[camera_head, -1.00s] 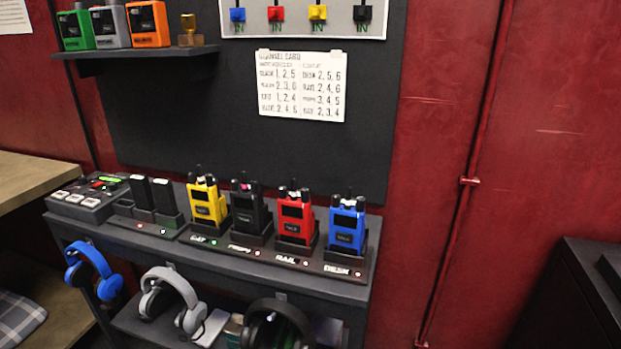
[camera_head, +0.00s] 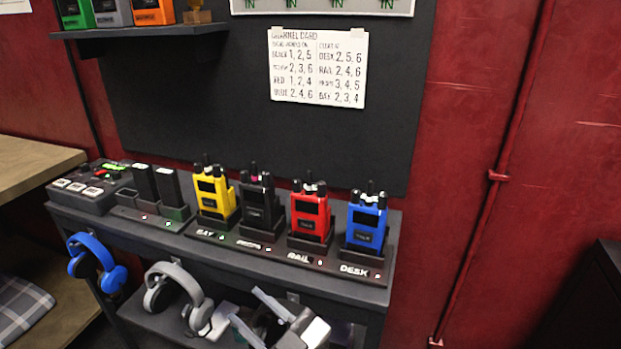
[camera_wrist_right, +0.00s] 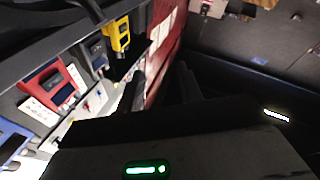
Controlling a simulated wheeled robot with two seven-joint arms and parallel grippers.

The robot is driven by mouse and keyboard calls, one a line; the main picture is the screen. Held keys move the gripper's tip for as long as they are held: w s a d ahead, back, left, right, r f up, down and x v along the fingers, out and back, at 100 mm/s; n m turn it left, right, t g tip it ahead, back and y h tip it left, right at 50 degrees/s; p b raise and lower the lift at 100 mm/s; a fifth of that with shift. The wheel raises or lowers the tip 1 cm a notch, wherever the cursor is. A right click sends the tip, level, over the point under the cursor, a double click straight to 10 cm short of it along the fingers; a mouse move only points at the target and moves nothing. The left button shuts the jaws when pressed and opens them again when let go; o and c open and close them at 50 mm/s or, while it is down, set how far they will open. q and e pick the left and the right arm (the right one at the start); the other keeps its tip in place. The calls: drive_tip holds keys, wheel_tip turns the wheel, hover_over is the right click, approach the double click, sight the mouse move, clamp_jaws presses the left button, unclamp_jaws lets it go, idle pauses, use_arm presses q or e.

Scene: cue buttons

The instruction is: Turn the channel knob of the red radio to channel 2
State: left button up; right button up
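The red radio (camera_head: 311,213) stands upright in its dock, labelled RAIL, on the dark shelf, between a black radio (camera_head: 259,204) and a blue radio (camera_head: 366,222). Small knobs and an antenna stick up from its top; the channel setting is too small to read. A red radio (camera_wrist_right: 48,88) also shows at the left of the right wrist view. My right gripper (camera_head: 247,306) is open and empty at the bottom of the head view, in front of and below the shelf edge, apart from the radio. My left gripper is not in view.
A yellow radio (camera_head: 214,197) stands left of the black one. Battery chargers (camera_head: 157,190) and a button box (camera_head: 84,187) are farther left. Blue (camera_head: 94,262) and grey headphones (camera_head: 174,290) hang below the shelf edge. A channel card (camera_head: 318,68) is on the dark board.

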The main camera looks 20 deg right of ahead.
drive_tip(key=a+r+n+g+y, duration=0.7)
drive_tip(key=a+n+y, duration=0.15)
drive_tip(key=n, duration=0.25)
wheel_tip(320, 180, up, 24)
drive_tip(key=n+g+h+b, duration=0.1)
drive_tip(key=n+g+h, duration=0.9)
drive_tip(key=n+h, duration=0.8)
hover_over(322, 184)
drive_tip(key=m+h, duration=0.3)
wheel_tip(322, 184, down, 16)
drive_tip(key=shift+r+b, duration=0.15)
drive_tip(key=shift+b, duration=1.05)
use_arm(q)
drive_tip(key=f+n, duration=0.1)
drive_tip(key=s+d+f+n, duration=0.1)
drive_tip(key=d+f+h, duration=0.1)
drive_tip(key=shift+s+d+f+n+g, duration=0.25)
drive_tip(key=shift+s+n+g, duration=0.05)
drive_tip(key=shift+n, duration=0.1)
